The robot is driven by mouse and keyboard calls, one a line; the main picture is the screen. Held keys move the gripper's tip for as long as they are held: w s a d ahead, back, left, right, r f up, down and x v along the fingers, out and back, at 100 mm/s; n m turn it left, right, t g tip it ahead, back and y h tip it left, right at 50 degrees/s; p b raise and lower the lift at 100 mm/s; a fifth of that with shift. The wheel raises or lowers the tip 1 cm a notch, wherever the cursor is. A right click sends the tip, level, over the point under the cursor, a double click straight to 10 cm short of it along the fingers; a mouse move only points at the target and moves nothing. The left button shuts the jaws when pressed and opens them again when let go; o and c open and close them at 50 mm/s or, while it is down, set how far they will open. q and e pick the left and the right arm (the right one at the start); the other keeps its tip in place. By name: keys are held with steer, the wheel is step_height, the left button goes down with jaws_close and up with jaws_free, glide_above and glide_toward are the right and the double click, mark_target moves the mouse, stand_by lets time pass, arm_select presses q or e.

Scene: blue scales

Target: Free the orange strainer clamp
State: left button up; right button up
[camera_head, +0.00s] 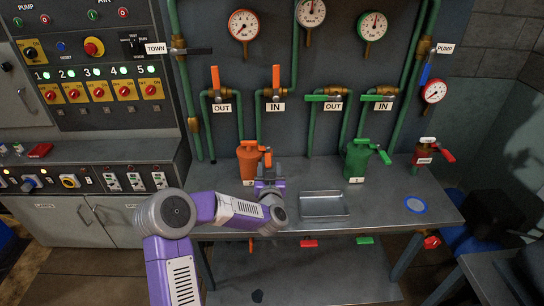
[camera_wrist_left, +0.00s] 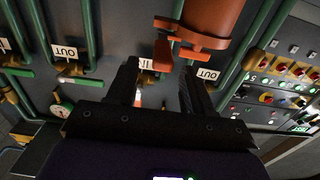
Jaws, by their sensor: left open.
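The orange strainer (camera_head: 247,165) stands upright on the grey bench. Its orange clamp (camera_head: 266,154) sticks out at the upper right, towards my left gripper. My left gripper (camera_head: 268,168) is just right of the strainer, open and empty. In the left wrist view the strainer body (camera_wrist_left: 212,22) comes in from the top, with the clamp (camera_wrist_left: 175,46) at its lower end. There, the two dark fingers (camera_wrist_left: 160,68) are spread, and the clamp lies ahead between their tips. I cannot tell whether they touch it. My right gripper is not in view.
A green strainer (camera_head: 358,160) stands further right, past an empty metal tray (camera_head: 324,204). Orange-handled valves (camera_head: 276,80) and pipes rise behind. A control panel (camera_head: 90,90) is at left.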

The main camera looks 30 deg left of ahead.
mark_target(268, 153)
arm_select(q)
steer(key=shift+b+x, duration=0.4)
steer(key=shift+x, duration=2.45)
steer(key=shift+c, duration=0.3)
jaws_close()
